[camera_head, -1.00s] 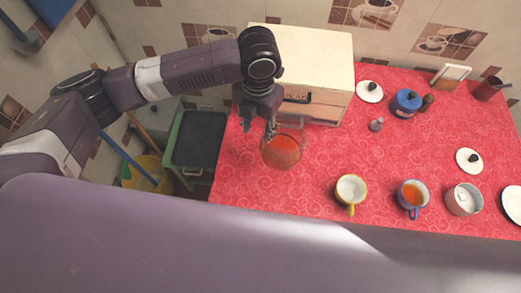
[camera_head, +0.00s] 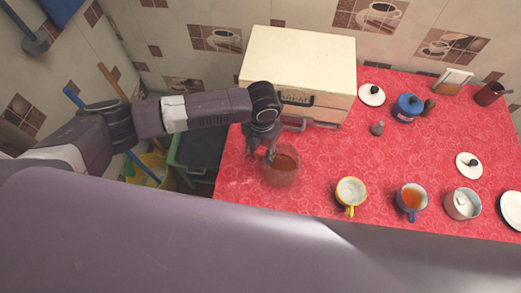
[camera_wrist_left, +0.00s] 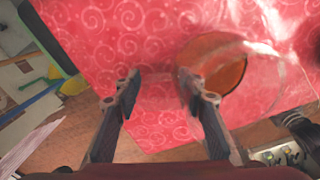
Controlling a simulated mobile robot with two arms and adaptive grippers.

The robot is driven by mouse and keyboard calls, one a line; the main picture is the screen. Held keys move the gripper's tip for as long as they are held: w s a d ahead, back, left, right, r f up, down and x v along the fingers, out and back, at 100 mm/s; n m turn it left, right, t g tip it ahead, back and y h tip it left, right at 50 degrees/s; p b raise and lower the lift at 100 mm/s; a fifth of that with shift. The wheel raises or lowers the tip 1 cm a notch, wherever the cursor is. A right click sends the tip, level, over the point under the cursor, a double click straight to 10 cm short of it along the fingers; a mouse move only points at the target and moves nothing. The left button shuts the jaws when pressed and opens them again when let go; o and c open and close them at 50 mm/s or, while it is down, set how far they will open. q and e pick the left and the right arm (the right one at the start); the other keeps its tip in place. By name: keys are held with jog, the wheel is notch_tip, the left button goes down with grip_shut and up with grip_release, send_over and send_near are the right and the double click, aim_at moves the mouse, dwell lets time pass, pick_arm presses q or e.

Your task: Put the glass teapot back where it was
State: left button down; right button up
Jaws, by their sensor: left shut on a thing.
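The glass teapot (camera_head: 284,165), clear with red-brown tea inside, is at the left end of the red-clothed counter, in front of the bread box. My left gripper (camera_head: 268,154) is at its left side, shut on it. In the left wrist view the teapot (camera_wrist_left: 226,68) shows beside the right finger, and the faint clear part between the fingers (camera_wrist_left: 158,88) looks like its handle. I cannot tell whether its base touches the cloth. My right gripper is not in view.
The cream bread box (camera_head: 298,60) stands behind. Cloth between teapot and yellow cup is clear.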

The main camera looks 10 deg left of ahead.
pick_arm(q)
jog(key=c, duration=1.2)
grip_release()
jog(key=shift+f, duration=0.1)
jog(key=shift+r, duration=0.3)
notch_tip(320, 180, up, 10)
jog(key=shift+d+r+b, duration=0.1)
jog(key=shift+r+b, duration=0.1)
jog(key=shift+b, duration=1.05)
jog(key=shift+r, duration=0.65)
jog(key=shift+s, duration=0.1)
